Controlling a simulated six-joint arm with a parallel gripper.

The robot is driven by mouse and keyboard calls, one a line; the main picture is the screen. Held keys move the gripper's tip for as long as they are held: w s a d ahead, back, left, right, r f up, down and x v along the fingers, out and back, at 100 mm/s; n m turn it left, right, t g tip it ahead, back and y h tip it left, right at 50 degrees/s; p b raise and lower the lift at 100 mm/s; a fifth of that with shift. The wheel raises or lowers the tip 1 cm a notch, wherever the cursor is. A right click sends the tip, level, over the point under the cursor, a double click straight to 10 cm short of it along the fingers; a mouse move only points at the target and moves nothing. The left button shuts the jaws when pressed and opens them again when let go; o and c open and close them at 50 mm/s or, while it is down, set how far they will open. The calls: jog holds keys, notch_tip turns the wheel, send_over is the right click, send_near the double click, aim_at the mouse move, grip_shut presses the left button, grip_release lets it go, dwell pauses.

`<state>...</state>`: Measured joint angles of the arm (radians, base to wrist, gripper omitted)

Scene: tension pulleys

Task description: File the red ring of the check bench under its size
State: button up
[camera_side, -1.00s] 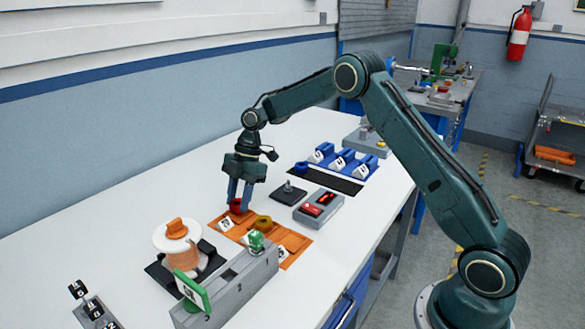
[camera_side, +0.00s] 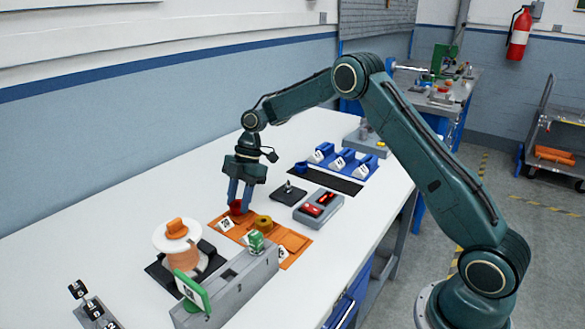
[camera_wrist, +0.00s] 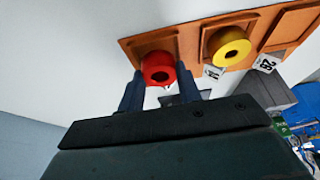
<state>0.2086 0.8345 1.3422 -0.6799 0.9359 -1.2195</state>
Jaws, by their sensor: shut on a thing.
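The red ring (camera_wrist: 158,67) is between the fingers of my gripper (camera_wrist: 160,88), which is shut on it. In the side view the red ring (camera_side: 236,207) is at the lower end of my gripper (camera_side: 239,193), over the far-left end of the orange tray (camera_side: 293,241). The wrist view shows it at the left compartment of the orange tray (camera_wrist: 270,22). I cannot tell whether it touches the tray floor. A yellow ring (camera_wrist: 230,46) sits in the neighbouring compartment. White number labels (camera_side: 226,224) stand along the tray's edge; some digits are hard to read.
A grey box-like unit (camera_side: 245,283) with a green part stands just in front of the tray. A spool with white flanges (camera_side: 178,238) stands to the left. A grey tray with red parts (camera_side: 318,207) and a blue rack (camera_side: 345,163) lie to the right.

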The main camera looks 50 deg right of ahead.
jog(key=shift+f, duration=0.6)
dwell(0.3)
jog(key=o, duration=1.1)
jog(key=shift+c, duration=1)
jog(key=shift+o, duration=1.1)
jog(key=shift+r, duration=0.15)
notch_tip(320, 180, up, 8)
